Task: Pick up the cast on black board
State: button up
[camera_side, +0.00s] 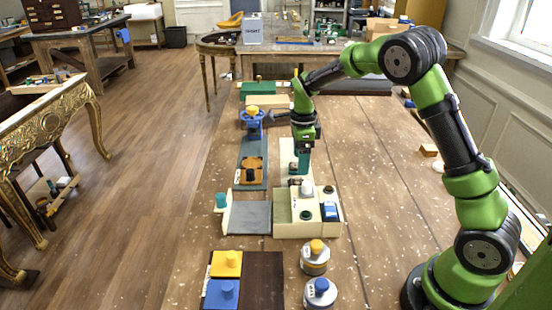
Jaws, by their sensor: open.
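My gripper (301,179) points down over the middle of the table, above the cream tray; it is small here, and its jaws are open with nothing visibly held. A dark brown-black board (262,280) lies at the front, with a yellow knobbed block (227,262) and a blue knobbed block (222,292) along its left side. An orange-brown piece with a black knob (251,171) lies on a grey-blue board (254,147) left of my gripper. I cannot tell which piece is the cast.
A cream tray (284,230) with a white knob, dark round pieces and a blue item stands below my gripper. Two round weights, yellow-topped (316,258) and blue-topped (320,292), stand at the front. A blue clamp-like tool (252,122) is behind. The table's right side is mostly clear.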

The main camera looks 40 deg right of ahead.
aim_at(298, 182)
notch_tip(298, 182, down, 8)
jog(key=shift+w+a+r, duration=0.1)
jog(key=shift+w+r, duration=0.05)
dwell(0.3)
